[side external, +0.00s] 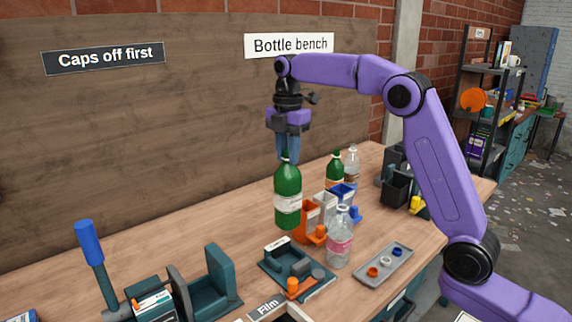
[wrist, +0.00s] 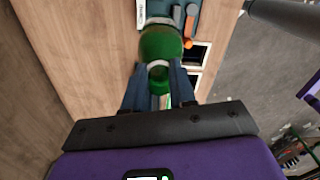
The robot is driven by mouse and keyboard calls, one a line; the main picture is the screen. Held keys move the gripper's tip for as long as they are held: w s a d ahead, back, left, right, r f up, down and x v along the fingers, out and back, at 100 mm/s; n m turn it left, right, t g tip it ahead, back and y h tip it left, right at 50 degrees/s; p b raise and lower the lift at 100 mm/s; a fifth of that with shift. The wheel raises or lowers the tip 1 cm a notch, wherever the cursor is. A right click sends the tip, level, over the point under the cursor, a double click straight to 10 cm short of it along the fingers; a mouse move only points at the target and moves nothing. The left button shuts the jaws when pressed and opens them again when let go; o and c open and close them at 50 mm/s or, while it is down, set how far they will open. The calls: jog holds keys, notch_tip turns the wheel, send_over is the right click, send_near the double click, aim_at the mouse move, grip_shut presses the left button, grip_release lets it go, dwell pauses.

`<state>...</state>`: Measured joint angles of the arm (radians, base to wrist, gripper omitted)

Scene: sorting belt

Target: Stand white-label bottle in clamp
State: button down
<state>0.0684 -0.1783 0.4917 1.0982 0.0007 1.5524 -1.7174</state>
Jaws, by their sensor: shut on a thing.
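My gripper (side external: 288,158) points down and is shut on the neck of a green bottle (side external: 287,192) with a white label. The bottle hangs upright, apparently above the bench, behind the orange cup. In the wrist view the gripper (wrist: 160,80) has its fingers on both sides of the neck, and the green bottle (wrist: 160,42) extends beyond them. A low teal fixture (side external: 284,258) with an orange lever, apparently the clamp, sits on the bench in front of the bottle. It shows partly in the wrist view (wrist: 181,5). Its slot looks empty.
A clear pink-label bottle (side external: 340,238) stands right of the fixture, near a grey tray (side external: 360,276) of caps. An orange cup (side external: 307,222) and other small bins stand behind. Another green bottle (side external: 335,172) is farther back. A blue-handled teal device (side external: 150,290) stands left.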

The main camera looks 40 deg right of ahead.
aim_at(289, 201)
jog(key=shift+w+d, duration=0.3)
jog(key=shift+d, duration=0.1)
jog(key=shift+f, duration=7.3)
jog(key=c, duration=0.8)
grip_release()
jog(key=shift+c, duration=0.2)
notch_tip(289, 201, up, 17)
jog(key=shift+r, duration=0.2)
